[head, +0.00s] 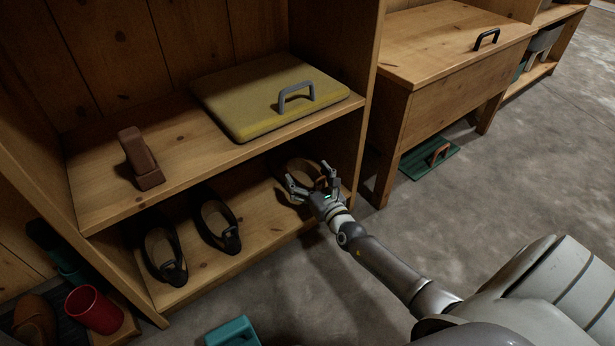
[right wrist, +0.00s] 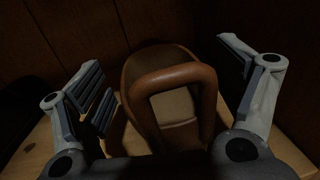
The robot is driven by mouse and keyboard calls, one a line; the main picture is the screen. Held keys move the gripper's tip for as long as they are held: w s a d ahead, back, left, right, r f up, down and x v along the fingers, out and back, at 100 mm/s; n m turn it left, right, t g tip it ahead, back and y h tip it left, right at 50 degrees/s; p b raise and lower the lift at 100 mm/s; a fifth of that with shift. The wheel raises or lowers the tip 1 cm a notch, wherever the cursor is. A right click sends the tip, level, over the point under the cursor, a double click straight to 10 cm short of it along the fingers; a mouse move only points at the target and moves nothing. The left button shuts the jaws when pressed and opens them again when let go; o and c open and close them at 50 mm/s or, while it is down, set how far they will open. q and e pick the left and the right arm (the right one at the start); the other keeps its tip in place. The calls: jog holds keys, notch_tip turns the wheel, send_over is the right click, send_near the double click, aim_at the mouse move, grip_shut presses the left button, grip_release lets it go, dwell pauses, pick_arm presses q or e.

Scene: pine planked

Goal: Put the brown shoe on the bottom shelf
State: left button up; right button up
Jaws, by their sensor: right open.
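The brown shoe (head: 297,167) rests on the bottom shelf (head: 262,207), at its right end near the side panel. In the right wrist view the shoe (right wrist: 152,65) shows a brown rim around a beige inside. My right gripper (head: 311,178) is open at the near end of the shoe and hides part of it. In the right wrist view, its fingers (right wrist: 168,88) are spread on either side of the shoe, with visible gaps. I cannot tell whether anything touches it. My left gripper is not in view.
Two black shoes (head: 216,226) stand left on the bottom shelf. Above, a yellow lidded case (head: 240,99) and a brown block-like object (head: 140,160) sit on the upper shelf. A red cup (head: 95,309) and teal object (head: 232,332) are low in front.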

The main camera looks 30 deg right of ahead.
jog(key=shift+r, duration=0.1)
jog(key=shift+s+p, duration=0.25)
jog(key=shift+p, duration=0.05)
jog(key=s+a+p, duration=0.1)
jog(key=s+p, duration=0.3)
jog(key=s, duration=0.7)
jog(key=shift+s+p, duration=0.25)
jog(key=shift+p, duration=0.05)
